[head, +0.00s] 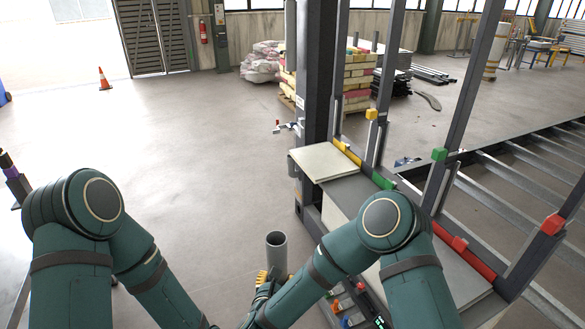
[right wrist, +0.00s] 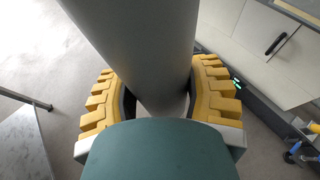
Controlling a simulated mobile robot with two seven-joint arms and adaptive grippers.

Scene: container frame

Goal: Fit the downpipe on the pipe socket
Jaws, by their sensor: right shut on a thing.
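The downpipe (head: 276,250) is a grey round tube with an open upper end, in the lower middle of the head view. It stands roughly upright there, and its lower part is hidden by my right arm. My right gripper (head: 264,279) has yellow ribbed fingers against the pipe. In the right wrist view the fingers of my right gripper (right wrist: 157,75) are shut on the downpipe (right wrist: 140,35), one on each side. My left forearm runs out of the bottom of the head view, and the left gripper is not seen. I cannot make out the pipe socket.
A dark upright post (head: 315,80) stands beyond the pipe, with a small tap-like fitting (head: 288,127) at its side.

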